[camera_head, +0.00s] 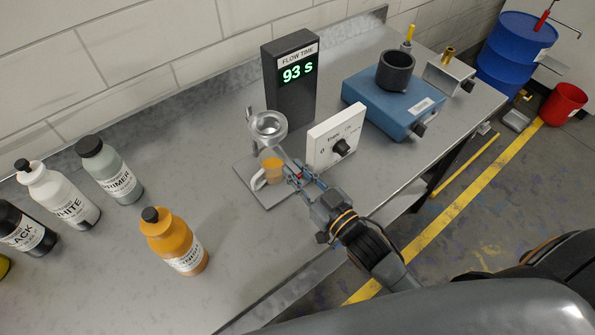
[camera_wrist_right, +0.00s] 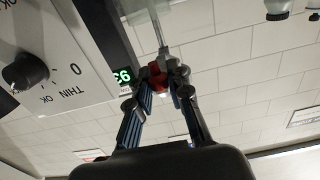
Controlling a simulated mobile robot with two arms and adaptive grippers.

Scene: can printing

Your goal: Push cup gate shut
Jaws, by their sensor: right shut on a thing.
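The flow cup (camera_head: 268,124) is a silver metal cup held on a stand on the bench. Below it, a small clear mug with orange contents (camera_head: 272,172) stands on the stand's base plate (camera_head: 248,181). My right gripper (camera_head: 298,179) is just right of the mug, shut on a small red knob. In the wrist view the red knob (camera_wrist_right: 157,77) sits between the fingertips of the right gripper (camera_wrist_right: 166,74), with a pale metal bar (camera_wrist_right: 156,22) running up from it. I cannot tell how far the gate is shut. My left gripper is not in view.
A dial box (camera_head: 335,138) stands close right of the gripper. Behind is the flow timer (camera_head: 290,78) reading 93 s. A blue device (camera_head: 395,105) is at back right. An orange bottle (camera_head: 174,241) and several other bottles stand left. The bench front is clear.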

